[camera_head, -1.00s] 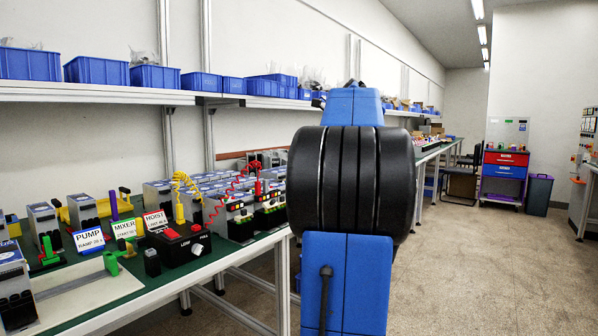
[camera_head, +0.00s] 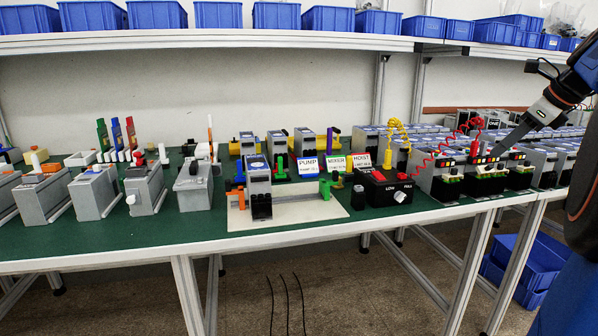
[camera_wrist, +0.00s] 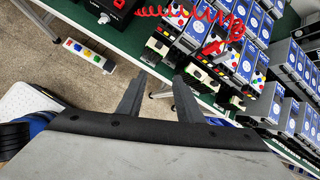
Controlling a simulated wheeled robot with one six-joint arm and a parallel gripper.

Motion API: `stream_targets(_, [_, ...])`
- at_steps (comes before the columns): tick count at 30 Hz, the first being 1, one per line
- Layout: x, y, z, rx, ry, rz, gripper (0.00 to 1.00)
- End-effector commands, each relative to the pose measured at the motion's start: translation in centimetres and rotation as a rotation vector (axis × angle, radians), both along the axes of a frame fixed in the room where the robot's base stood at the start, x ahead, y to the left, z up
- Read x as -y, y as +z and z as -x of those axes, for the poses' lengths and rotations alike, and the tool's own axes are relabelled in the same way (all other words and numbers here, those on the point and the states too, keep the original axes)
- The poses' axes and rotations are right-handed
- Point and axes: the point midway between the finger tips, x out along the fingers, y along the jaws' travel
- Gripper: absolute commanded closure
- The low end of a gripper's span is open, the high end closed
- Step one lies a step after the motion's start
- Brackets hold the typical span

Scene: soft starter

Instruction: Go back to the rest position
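My gripper (camera_head: 505,143) shows at the right of the head view, pointing down and left over the devices at the right end of the bench. In the wrist view the two fingers of my gripper (camera_wrist: 162,77) stand apart with nothing between them. They point toward the bench edge and a row of black and grey devices (camera_wrist: 205,77). I cannot tell how far above the devices the tips are. My blue and black arm runs off the right edge of the head view.
The green bench (camera_head: 130,236) holds many grey devices, a black control box (camera_head: 383,188) with red and yellow coiled cables, and a light plate (camera_head: 300,213) carrying a grey unit. A shelf (camera_head: 200,46) with blue bins runs above. Blue crates (camera_head: 530,262) sit below at right.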

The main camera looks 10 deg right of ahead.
Motion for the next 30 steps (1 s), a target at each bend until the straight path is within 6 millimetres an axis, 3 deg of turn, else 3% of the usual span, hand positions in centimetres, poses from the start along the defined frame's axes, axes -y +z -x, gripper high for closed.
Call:
stream_targets(1, [-2.6,-0.9,0.0,-0.01,0.081,0.049,0.67])
stream_targets(6, [-9.4,-4.3,0.9,-0.038,0.362,0.232,0.67])
stream_targets(15, [-19.7,-11.0,4.9,-0.062,0.887,0.551,0.67])
stream_targets(21, [-25.0,-16.0,8.8,-0.06,1.255,0.764,0.67])
stream_targets(30, [-30.5,-23.9,15.5,-0.025,1.82,1.085,0.67])
